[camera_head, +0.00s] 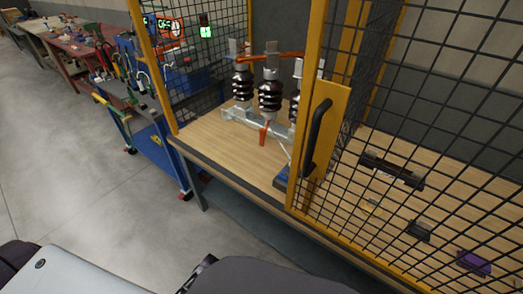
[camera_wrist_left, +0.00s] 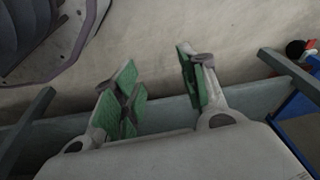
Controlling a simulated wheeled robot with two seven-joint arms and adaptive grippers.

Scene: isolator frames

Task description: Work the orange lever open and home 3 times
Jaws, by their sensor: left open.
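The orange lever (camera_head: 263,133) hangs down at the front of the isolator frame (camera_head: 240,120), which stands on the wooden bench inside the mesh cage. Dark ribbed insulators (camera_head: 269,96) rise from the frame, with an orange bar (camera_head: 270,57) across their tops. The right part of the frame is partly hidden by the yellow cage post. My left gripper (camera_wrist_left: 160,85) shows only in the left wrist view, open and empty, with green finger pads apart. It is away from the lever, over the floor. My right gripper is not in view.
The mesh door (camera_head: 400,180) with a black handle (camera_head: 318,132) stands right of the opening. Behind it, a dark item (camera_head: 391,171) and a purple item (camera_head: 473,263) lie on the bench. A blue cart (camera_head: 155,145) stands left. The floor in front is clear.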

